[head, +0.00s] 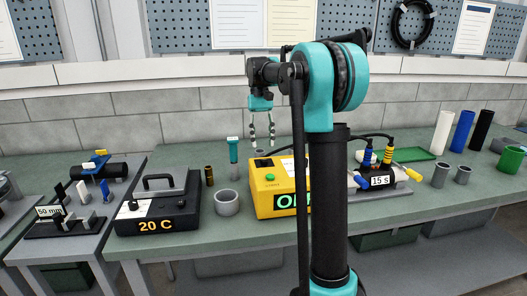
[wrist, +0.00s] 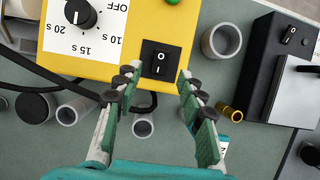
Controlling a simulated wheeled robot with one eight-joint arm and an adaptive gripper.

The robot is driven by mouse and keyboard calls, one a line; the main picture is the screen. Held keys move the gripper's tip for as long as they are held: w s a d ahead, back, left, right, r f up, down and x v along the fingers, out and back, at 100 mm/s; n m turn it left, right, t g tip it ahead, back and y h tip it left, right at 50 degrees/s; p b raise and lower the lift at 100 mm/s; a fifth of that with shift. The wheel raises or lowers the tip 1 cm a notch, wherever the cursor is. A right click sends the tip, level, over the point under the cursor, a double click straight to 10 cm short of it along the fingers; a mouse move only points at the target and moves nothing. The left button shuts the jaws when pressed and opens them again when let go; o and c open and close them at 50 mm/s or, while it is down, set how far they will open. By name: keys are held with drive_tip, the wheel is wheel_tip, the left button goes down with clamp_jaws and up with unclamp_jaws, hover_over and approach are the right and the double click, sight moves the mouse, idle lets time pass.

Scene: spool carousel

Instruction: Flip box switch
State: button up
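The yellow box (head: 263,203) stands on the green bench, partly hidden behind my arm; its front carries a lit green sign, partly covered. Its black rocker switch (head: 264,162) is on top. In the wrist view the switch (wrist: 160,60), marked I and O, lies on the yellow box (wrist: 185,60) near its edge, beside a dial (wrist: 80,14) with time marks. My gripper (head: 262,140) hangs above the box, pointing down. In the wrist view my gripper (wrist: 157,74) is open and empty, its fingertips on either side of the switch. I cannot tell whether they touch the box.
A black case marked 20 C (head: 158,212) and a grey cup (head: 227,202) stand left of the box. A teal-capped tool (head: 233,150) stands behind the cup. A unit marked 15 s (head: 379,182) with cables is at right.

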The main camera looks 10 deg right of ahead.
drive_tip(key=v, duration=0.7)
